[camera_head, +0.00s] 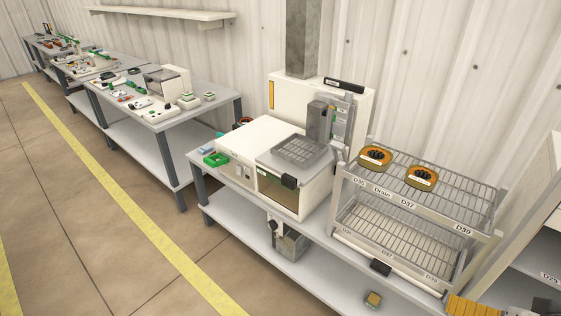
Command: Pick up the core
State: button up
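Two round orange pieces with dark centres sit on the upper wire shelf of a metal rack. One orange piece (375,155) is at the back left near the label D35, and the other orange piece (422,175) is to its right near D37. Each has a small white label on its front. I cannot tell which of these is the core. My gripper is not in view.
The rack (414,205) has a lower wire shelf that looks empty. An orange ribbed object (470,306) is cut off at the lower right. The floor at left is clear.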

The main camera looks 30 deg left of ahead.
aim_at(378, 159)
jog(key=u, duration=0.65)
jog(key=i+j+z, duration=0.2)
jog(key=j+z, duration=0.2)
jog(key=i+j+z, duration=0.15)
jog(key=j+z, duration=0.25)
jog(key=j, duration=0.2)
jog(key=i+j+z, duration=0.1)
jog(key=j+z, duration=0.3)
jog(key=j, duration=0.15)
jog(key=j+z, duration=0.35)
jog(key=j, duration=0.2)
